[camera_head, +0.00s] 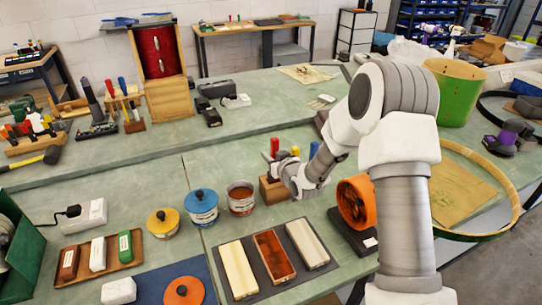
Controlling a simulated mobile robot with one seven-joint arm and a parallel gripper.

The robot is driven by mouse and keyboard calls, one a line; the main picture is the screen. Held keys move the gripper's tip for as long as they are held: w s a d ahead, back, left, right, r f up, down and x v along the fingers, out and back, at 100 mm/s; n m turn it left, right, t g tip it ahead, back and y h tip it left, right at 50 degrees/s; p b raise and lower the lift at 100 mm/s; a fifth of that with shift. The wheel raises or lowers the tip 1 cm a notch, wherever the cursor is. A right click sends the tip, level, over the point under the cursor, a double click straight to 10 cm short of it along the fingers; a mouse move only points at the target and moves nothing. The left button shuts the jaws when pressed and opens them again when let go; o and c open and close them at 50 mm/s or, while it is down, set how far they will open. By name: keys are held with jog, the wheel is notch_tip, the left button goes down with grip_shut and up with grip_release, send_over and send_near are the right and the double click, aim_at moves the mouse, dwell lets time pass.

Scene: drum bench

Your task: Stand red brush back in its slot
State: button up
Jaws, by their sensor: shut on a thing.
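A small wooden block (268,192) stands on the near bench, right of the middle, partly hidden behind my gripper. A red handle (274,147), which I take for the red brush, stands about upright above the block's left end. A yellow handle (295,151) and a blue handle (314,149) show to its right. My gripper (284,172) reaches in from the right, low at the block, and is shut at the red brush. The fingertips are small and partly covered by my own wrist, so the brush's lower end and its slot are hidden.
An orange ring-shaped thing (356,203) on a dark base stands close right. Bare green bench lies behind.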

jog(key=shift+f+b, duration=2.4)
jog(key=shift+b, duration=0.1)
jog(key=o, duration=1)
jog(key=shift+c, duration=0.2)
